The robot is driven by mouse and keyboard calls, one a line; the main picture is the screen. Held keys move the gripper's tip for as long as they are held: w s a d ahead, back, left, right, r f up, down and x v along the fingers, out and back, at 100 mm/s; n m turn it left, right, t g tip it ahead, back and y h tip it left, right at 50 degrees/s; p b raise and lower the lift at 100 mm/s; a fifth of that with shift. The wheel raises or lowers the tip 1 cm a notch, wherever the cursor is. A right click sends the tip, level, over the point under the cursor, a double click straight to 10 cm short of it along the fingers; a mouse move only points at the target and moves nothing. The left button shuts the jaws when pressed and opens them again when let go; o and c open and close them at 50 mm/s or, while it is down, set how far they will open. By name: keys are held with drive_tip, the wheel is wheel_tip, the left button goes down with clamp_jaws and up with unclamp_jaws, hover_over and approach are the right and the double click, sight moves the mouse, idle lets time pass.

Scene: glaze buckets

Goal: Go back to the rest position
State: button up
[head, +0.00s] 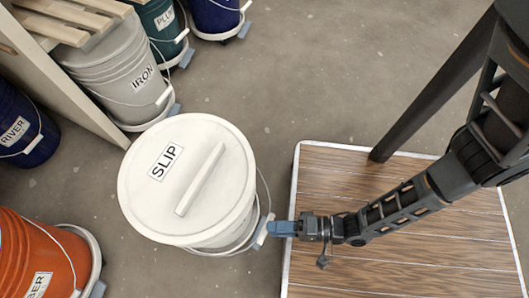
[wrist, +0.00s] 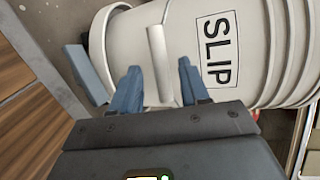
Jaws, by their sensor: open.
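The white SLIP bucket (head: 188,180) stands upright on the floor with its lid on. A raised bar (head: 200,180) crosses the lid. My gripper (head: 270,229) is at the bucket's right side, low by its wire handle. In the wrist view my gripper (wrist: 160,82) is open, with its two blue fingers apart. The white handle grip (wrist: 158,55) shows between and just beyond the fingers; I cannot tell whether they touch it. The bucket's side with its SLIP label (wrist: 218,50) fills the upper right of that view.
A wood-topped platform (head: 400,262) lies below my arm at right. The IRON bucket (head: 120,70), PLUM bucket (head: 163,30) and a blue bucket (head: 215,14) stand at the back. The RIVER bucket (head: 22,130) and an orange bucket (head: 40,255) are at left. Floor behind the platform is clear.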

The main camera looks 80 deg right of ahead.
drive_tip(key=shift+s+d+r, duration=0.1)
drive_tip(key=shift+s+r, duration=0.1)
drive_tip(key=shift+s, duration=0.95)
drive_tip(key=w+d+r+n+p, duration=0.1)
drive_tip(key=r+n+p, duration=0.5)
drive_tip(key=r, duration=1.6)
drive_tip(key=w+d+r+n+h+p, duration=0.1)
drive_tip(key=r+n+p, duration=0.5)
drive_tip(key=r+p, duration=0.9)
drive_tip(key=w+d+r+n+g+p, duration=0.1)
drive_tip(key=r+n+p, duration=0.4)
drive_tip(key=r, duration=2.5)
drive_tip(key=w+d+p, duration=0.1)
drive_tip(key=p, duration=0.5)
drive_tip(key=shift+d+r+n, duration=0.2)
drive_tip(key=shift+r+n, duration=0.15)
drive_tip(key=shift+n, duration=0.05)
drive_tip(key=shift+s, duration=0.1)
